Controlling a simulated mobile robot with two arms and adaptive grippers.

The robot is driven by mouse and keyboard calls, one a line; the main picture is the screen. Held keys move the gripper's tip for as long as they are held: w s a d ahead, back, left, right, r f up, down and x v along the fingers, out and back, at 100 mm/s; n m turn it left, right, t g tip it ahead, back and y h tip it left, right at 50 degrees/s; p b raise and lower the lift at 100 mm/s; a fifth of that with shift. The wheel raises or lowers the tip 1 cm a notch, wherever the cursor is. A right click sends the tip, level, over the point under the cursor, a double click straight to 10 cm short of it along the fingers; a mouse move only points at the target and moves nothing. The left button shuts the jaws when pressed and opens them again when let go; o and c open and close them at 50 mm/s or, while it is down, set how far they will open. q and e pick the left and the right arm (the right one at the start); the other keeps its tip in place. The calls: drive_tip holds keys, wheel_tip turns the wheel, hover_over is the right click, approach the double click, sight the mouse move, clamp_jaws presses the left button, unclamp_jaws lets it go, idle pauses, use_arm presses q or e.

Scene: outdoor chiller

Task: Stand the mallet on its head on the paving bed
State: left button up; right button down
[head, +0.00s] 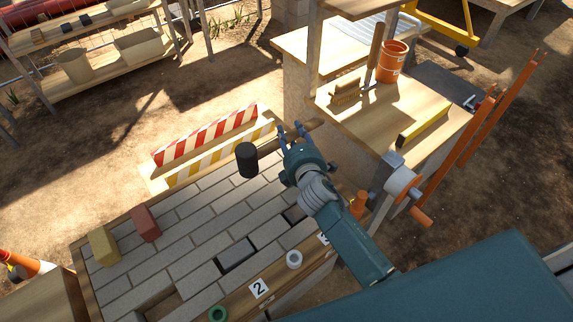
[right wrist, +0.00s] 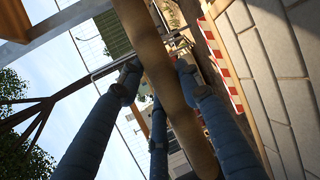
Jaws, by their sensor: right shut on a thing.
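The mallet has a black cylindrical head (head: 247,160) and a light wooden handle (head: 315,125). My right gripper (head: 290,135) is shut on the handle, which also crosses between the blue fingers in the right wrist view (right wrist: 160,70). The handle lies roughly level and the head hangs at its left end, over the far right part of the paving bed (head: 190,236). I cannot tell for sure whether the head touches the bed; it looks raised. My left gripper is not in view.
A red-striped board (head: 205,136) and a yellow-striped board (head: 220,152) lie along the bed's far edge. A yellow block (head: 103,246) and a red block (head: 145,224) sit at its left.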

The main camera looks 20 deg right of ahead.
use_arm(q)
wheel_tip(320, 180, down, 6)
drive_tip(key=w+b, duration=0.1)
drive_tip(key=b, duration=0.4)
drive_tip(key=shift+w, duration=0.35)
use_arm(e)
drive_tip(key=shift+w+a+f, duration=0.1)
drive_tip(key=shift+w+f, duration=0.05)
drive_tip(key=shift+f, duration=6.3)
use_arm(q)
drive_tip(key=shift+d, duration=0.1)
use_arm(e)
drive_tip(key=shift+f+b, duration=0.15)
drive_tip(key=shift+b, duration=0.2)
drive_tip(key=c, duration=1.2)
unclamp_jaws()
drive_tip(key=shift+f, duration=0.15)
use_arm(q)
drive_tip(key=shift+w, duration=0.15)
use_arm(e)
drive_tip(key=shift+s+r, duration=0.2)
use_arm(q)
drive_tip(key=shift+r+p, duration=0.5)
drive_tip(key=shift+p, duration=0.05)
use_arm(e)
drive_tip(key=d+v, duration=0.1)
drive_tip(key=v, duration=1)
drive_tip(key=shift+s+a, duration=0.45)
